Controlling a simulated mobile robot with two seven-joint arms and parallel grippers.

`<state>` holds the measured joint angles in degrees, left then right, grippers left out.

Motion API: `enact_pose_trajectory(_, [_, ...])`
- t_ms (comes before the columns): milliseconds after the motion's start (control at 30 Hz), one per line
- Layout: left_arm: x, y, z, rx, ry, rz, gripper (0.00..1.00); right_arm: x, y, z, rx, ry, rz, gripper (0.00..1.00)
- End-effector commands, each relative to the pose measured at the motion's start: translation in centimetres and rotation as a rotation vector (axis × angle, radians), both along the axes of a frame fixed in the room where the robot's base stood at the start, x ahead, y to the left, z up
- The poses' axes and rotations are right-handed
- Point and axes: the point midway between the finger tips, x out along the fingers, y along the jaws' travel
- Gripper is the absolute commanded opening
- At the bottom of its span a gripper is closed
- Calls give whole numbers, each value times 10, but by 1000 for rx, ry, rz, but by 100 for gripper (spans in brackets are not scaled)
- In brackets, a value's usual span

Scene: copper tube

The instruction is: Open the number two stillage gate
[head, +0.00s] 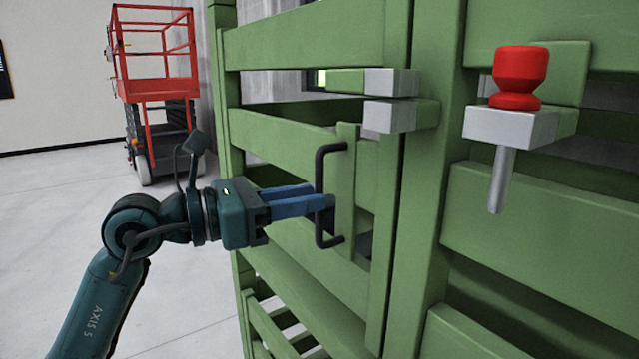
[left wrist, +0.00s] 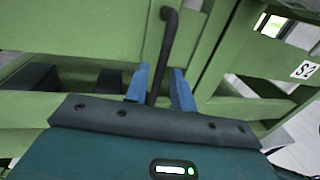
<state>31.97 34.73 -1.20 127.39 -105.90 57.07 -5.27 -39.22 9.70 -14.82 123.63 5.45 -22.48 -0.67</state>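The green gate (head: 270,48) has horizontal bars and a black D-shaped handle (head: 322,165) on an upright green plate. It fills much of the left wrist view, where the handle (left wrist: 167,50) is upright near the middle. My left gripper (head: 325,203) has blue fingers at the handle. In the left wrist view the fingers (left wrist: 160,90) stand apart on either side of the handle, with a gap visible on its right. The gripper is open around it and does not look clamped. My right gripper is not in view.
Grey latch blocks (head: 390,117) sit near the gate's edge. A red knob (head: 520,78) with a grey pin (head: 500,180) stands on a bracket at right. An "S2" label (left wrist: 304,70) shows in the left wrist view. A red lift (head: 155,80) stands behind; the left floor is clear.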

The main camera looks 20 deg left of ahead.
Motion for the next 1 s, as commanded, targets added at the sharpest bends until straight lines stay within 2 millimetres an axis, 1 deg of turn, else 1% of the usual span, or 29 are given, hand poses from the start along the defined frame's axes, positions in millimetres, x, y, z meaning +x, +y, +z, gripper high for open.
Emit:
enact_pose_trajectory(33, [5,-7,3,-2,-1,-3,25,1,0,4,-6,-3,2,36])
enact_pose_trajectory(200, [16,-19,1,-1,-1,-1,25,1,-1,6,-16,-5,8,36])
enact_pose_trajectory(367, [20,-23,0,1,-1,0,25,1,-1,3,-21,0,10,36])
enact_pose_trajectory(567, [19,-23,0,1,-1,0,25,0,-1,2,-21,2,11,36])
enact_pose_trajectory(867, [19,-22,0,1,-1,0,1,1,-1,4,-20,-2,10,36])
enact_pose_trajectory(1000, [19,-22,0,1,1,0,0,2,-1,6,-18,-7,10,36])
